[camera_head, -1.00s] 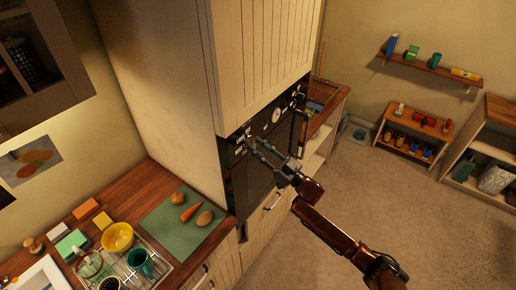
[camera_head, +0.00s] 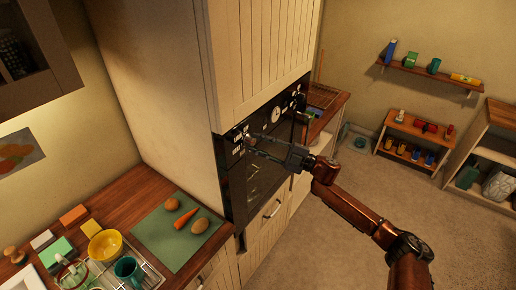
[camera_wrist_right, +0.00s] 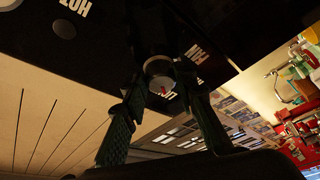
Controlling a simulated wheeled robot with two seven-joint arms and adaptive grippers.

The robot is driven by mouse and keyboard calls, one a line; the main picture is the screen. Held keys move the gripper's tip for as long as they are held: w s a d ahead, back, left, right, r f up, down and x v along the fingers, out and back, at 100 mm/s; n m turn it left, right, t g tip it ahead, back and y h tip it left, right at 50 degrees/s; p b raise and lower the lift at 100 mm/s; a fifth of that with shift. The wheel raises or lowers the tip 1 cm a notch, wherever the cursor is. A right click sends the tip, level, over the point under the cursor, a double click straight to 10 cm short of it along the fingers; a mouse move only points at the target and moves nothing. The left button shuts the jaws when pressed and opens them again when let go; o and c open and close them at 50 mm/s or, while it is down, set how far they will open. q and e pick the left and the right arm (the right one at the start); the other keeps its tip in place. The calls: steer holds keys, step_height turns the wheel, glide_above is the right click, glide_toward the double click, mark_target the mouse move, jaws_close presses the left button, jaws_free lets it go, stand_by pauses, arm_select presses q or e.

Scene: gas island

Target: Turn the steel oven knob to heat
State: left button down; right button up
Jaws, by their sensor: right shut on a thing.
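The black oven (camera_head: 262,180) is built into the tall cream cabinet in the head view, with its control panel along the top. My right gripper (camera_head: 247,138) reaches to the left end of that panel. My left gripper is not in view.
A wooden counter (camera_head: 140,190) at left holds a green mat (camera_head: 165,240) with vegetables, a yellow bowl (camera_head: 106,245) and a teal mug (camera_head: 129,270). A round dial (camera_head: 275,114) sits farther along the panel. The floor (camera_head: 330,220) at right is clear.

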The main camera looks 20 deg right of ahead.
steer(key=n, duration=0.1)
steer(key=n+g, duration=0.1)
steer(key=n, duration=0.1)
steer(key=n+b, duration=0.1)
steer(key=n, duration=0.1)
steer(key=shift+w+d+r+g+h, duration=0.1)
steer(key=shift+d+r+g+h, duration=0.1)
steer(key=shift+r+g+h, duration=0.15)
steer(key=shift+r+n+g+h, duration=0.15)
steer(key=shift+n+g+h, duration=0.4)
steer(key=shift+n, duration=1.35)
steer(key=shift+h, duration=0.3)
steer(key=o, duration=1.1)
steer(key=shift+a, duration=0.1)
steer(key=v, duration=1.2)
